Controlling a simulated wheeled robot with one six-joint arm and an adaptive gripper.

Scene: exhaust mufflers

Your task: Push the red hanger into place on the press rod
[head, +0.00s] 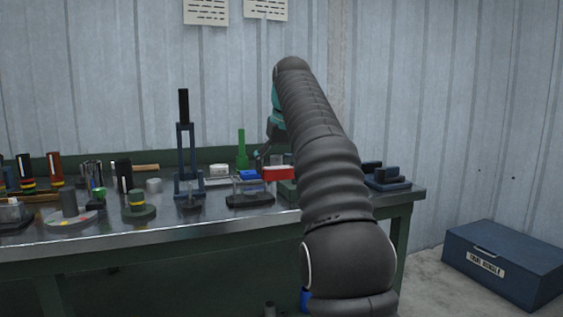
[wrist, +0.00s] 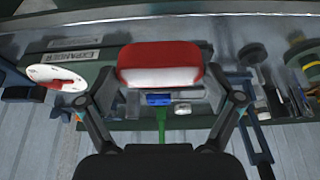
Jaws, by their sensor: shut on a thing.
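The red hanger (head: 278,173) is a block with rounded edges, held above the right part of the bench in the head view. In the wrist view the red hanger (wrist: 160,58) lies across between the two fingers of my gripper (wrist: 160,78), which is shut on it. In the head view my arm hides most of the gripper. A blue upright frame with a black top (head: 185,142) stands on the bench to the left, apart from the hanger. I cannot tell for certain which part is the press rod.
A round plate (head: 70,213) and several ringed cylinders stand at left. A dark blue block set (head: 384,176) sits at the bench's right end. A blue box (head: 505,262) is on the floor.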

